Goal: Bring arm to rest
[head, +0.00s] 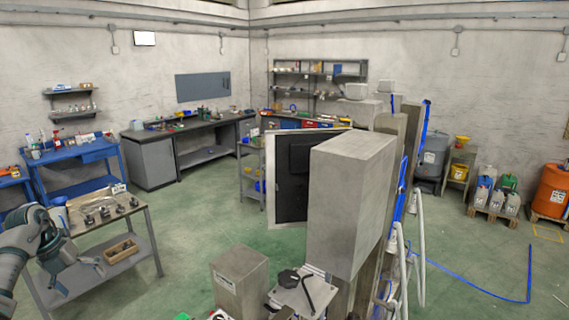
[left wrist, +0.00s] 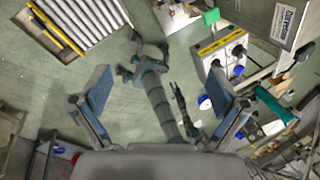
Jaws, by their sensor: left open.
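My left arm comes in at the lower left of the head view. Its grey gripper (head: 80,276) hangs beside the near-left work table (head: 128,208), pointing down and right. In the left wrist view the two fingers with blue pads stand wide apart, and the left gripper (left wrist: 160,94) is open with nothing held between the pads. Green floor shows below it.
The near-left table carries several dark parts, and a wooden box (head: 121,251) lies on its lower shelf. A tall grey cabinet block (head: 345,190) stands at centre right, with a grey box (head: 240,284) in front. Green floor (head: 205,222) between table and cabinet is clear.

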